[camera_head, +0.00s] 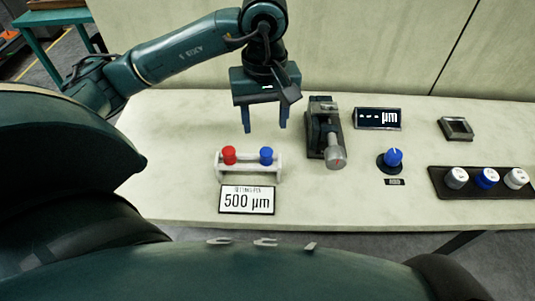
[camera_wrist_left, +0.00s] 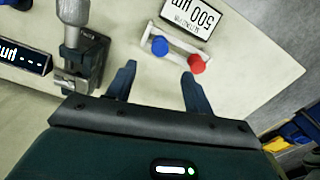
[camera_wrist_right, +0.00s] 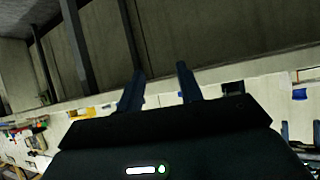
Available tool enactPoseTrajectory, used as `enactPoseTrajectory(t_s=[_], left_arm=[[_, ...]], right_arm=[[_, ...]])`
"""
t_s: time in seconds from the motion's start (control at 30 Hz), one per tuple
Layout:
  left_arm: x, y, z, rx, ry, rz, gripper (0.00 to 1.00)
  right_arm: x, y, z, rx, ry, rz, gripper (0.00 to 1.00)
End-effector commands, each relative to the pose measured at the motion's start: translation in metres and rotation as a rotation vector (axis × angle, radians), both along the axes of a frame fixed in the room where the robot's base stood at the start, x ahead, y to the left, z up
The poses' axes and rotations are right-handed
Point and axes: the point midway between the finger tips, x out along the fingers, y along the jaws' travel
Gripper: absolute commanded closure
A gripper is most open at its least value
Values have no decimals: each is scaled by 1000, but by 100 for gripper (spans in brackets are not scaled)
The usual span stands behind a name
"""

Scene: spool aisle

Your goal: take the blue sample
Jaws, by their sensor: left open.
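The blue sample (camera_head: 266,156) stands in a small white rack (camera_head: 248,172) on the table, to the right of a red sample (camera_head: 229,155). My left gripper (camera_head: 265,128) is open and empty above the table, behind the rack. In the left wrist view, the blue sample (camera_wrist_left: 159,46) and the red sample (camera_wrist_left: 196,64) show beyond my left fingertips (camera_wrist_left: 158,70). My right gripper (camera_wrist_right: 160,72) shows only in its own wrist view, with its two fingers apart and nothing between them.
A sign reading 500 µm (camera_head: 247,200) is in front of the rack. A clamp-like device (camera_head: 322,130), a display (camera_head: 378,118), a blue knob (camera_head: 392,158) and a square frame (camera_head: 456,129) stand to the right. A dark tray (camera_head: 440,181) holds white and blue capped items.

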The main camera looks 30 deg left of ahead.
Motion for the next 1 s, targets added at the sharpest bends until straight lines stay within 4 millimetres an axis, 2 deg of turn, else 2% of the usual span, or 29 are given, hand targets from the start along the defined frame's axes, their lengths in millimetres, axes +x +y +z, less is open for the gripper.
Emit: enactPoseTrajectory(t_s=[0.1,0.37,0.53,0.7,1.0], left_arm=[[-1,0,-21,1,5,1,48],[-1,-1,-43,-1,3,1,48],[-4,-4,-66,-3,6,0,48],[-4,-4,-87,-3,3,1,48],[-3,-4,-91,-4,-1,1,50]], right_arm=[[-2,0,1,1,4,1,64],[-2,0,3,1,7,-3,64],[-2,-3,8,0,14,-16,64],[-2,-4,4,0,25,-26,64],[-2,-5,1,-4,30,-26,64]])
